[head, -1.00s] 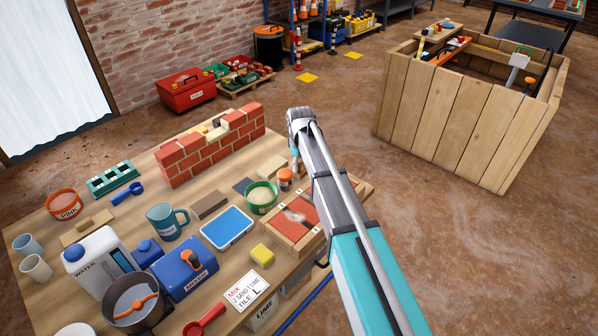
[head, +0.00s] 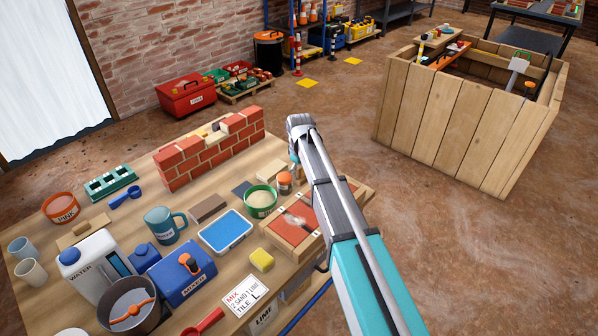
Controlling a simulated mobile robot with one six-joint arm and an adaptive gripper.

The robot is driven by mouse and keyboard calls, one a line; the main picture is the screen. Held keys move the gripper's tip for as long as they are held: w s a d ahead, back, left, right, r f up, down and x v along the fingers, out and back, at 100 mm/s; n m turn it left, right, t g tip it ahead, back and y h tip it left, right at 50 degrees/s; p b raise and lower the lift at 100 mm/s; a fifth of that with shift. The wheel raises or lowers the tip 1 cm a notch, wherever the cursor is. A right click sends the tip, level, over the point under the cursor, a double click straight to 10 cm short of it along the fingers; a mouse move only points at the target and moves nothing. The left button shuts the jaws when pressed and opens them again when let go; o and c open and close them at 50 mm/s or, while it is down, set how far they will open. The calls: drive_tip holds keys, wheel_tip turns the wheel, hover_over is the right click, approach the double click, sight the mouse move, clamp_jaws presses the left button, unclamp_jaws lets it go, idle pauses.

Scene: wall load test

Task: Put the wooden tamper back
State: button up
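My arm reaches from the lower right up over the right side of the workbench (head: 145,285). My gripper is hidden behind the arm's far end, so its fingers and anything in them cannot be seen. I cannot pick out the wooden tamper with certainty. A small wooden piece (head: 84,229) lies at the left of the bench, behind the water can; I cannot tell if it is the tamper. A wooden-framed tray with a red surface (head: 287,238) lies at the bench's right edge, partly behind my arm. A blurred pale patch shows on its red surface.
A small brick wall (head: 210,150) stands at the back of the bench. A green tub (head: 261,201), an orange-lidded jar (head: 285,183), a blue tray (head: 225,233) and a yellow sponge (head: 261,260) crowd the area near my arm. A large wooden crate (head: 450,115) stands on open floor at right.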

drive_tip(key=shift+r, duration=0.1)
idle(0.3)
wheel_tip(320, 180, up, 12)
drive_tip(key=p, duration=1.2)
idle(0.9)
drive_tip(key=s+d+m, duration=1)
drive_tip(key=s+d, duration=1.2)
drive_tip(key=s, duration=0.4)
drive_tip(key=shift+d, duration=0.2)
drive_tip(key=shift+r, duration=0.1)
wheel_tip(320, 180, up, 14)
drive_tip(key=p, duration=1.4)
drive_tip(key=shift+r+p, duration=0.15)
drive_tip(key=shift+p, duration=0.2)
